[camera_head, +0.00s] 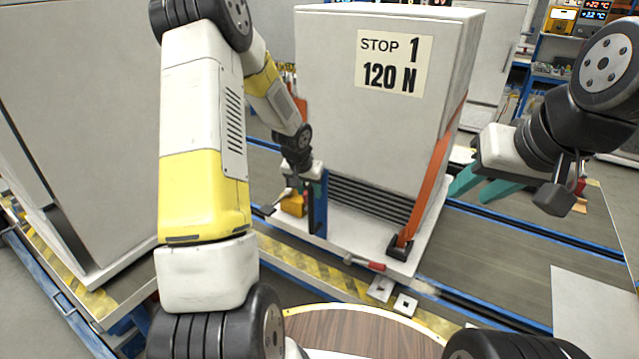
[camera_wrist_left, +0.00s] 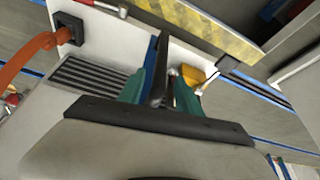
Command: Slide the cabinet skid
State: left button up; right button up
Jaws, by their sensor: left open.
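The grey cabinet (camera_head: 350,120), labelled "STOP 1 120 N", stands upright on a white skid (camera_head: 345,238). A blue upright post (camera_head: 318,205) rises from the skid's near left side. My left gripper (camera_head: 298,182) is low beside the cabinet, at the post; its fingers are mostly hidden in the head view. In the left wrist view my left gripper (camera_wrist_left: 162,85) has its teal fingers apart, with a dark upright bar (camera_wrist_left: 160,70) between them; I cannot tell whether they touch it. My right gripper (camera_head: 482,184) is right of the cabinet, teal fingers spread, nothing seen between them.
An orange strap (camera_head: 437,170) runs down the cabinet's right edge to the skid. A red-handled lever (camera_head: 367,262) and a yellow block (camera_head: 293,203) are at the skid. Another large cabinet (camera_head: 75,120) stands at left. Blue-edged rails (camera_head: 540,235) cross the floor. A round wooden top (camera_head: 350,330) is in front.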

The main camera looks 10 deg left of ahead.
pick_arm(q)
jog(key=shift+x, duration=1.75)
jog(key=shift+c, duration=0.2)
grip_shut()
